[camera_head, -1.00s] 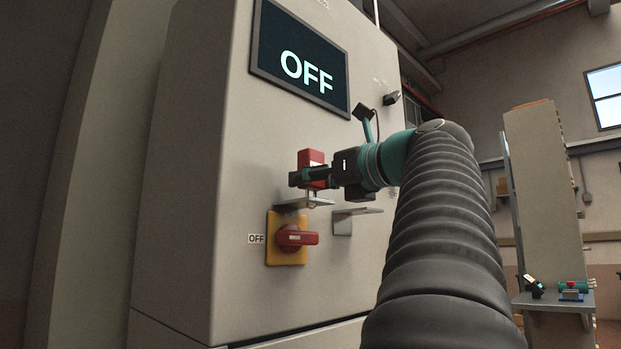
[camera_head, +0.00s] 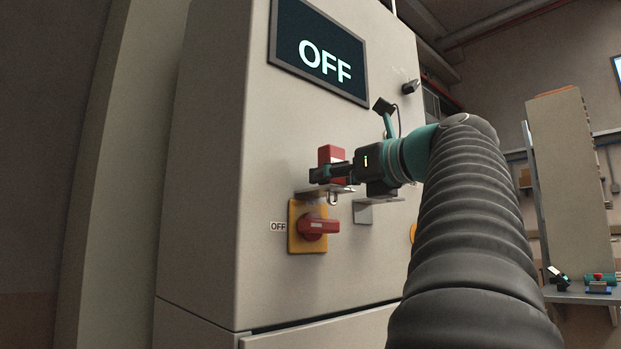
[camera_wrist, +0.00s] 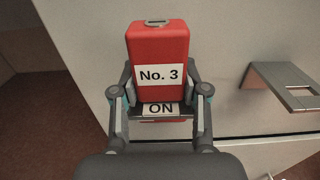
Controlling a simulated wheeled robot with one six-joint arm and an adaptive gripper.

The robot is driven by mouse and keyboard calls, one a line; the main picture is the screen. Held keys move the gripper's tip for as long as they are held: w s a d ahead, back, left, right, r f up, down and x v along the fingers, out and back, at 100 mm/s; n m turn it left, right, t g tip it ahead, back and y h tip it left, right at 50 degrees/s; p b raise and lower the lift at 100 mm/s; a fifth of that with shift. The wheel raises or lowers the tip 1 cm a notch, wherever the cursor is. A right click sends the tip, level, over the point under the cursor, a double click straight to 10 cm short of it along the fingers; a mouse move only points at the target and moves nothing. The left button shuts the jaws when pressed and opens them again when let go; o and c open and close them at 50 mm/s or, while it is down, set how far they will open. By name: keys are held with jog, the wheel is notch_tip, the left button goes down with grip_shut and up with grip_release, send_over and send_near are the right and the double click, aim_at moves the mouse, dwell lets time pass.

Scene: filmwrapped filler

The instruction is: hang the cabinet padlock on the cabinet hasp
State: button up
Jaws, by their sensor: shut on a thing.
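The red padlock (camera_head: 331,155) hangs shackle down in my gripper (camera_head: 322,174), which is shut on it. In the wrist view the padlock (camera_wrist: 158,50) shows a white "No. 3" label between the two fingers (camera_wrist: 160,110). A grey metal plate (camera_head: 312,193), seemingly the hasp, juts from the cabinet front just under the padlock, above the red rotary switch. The thin shackle (camera_head: 332,199) shows at and below the plate's edge. I cannot tell whether it passes through a hole there. The padlock body and fingers hide that spot in the wrist view.
The red switch (camera_head: 318,227) on its yellow plate is beside an "OFF" label. A second grey bracket (camera_head: 362,213) is to its right; the wrist view shows a square hole in this bracket (camera_wrist: 272,85). The cabinet screen (camera_head: 322,50) reads OFF. A side shelf (camera_head: 590,297) holds small items.

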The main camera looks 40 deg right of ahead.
jog(key=shift+f, duration=0.3)
dwell(0.5)
jog(key=o, duration=1.3)
jog(key=shift+o, duration=0.2)
jog(key=shift+s, duration=0.1)
jog(key=s, duration=1.2)
jog(key=shift+d, duration=0.45)
jog(key=shift+w, duration=0.15)
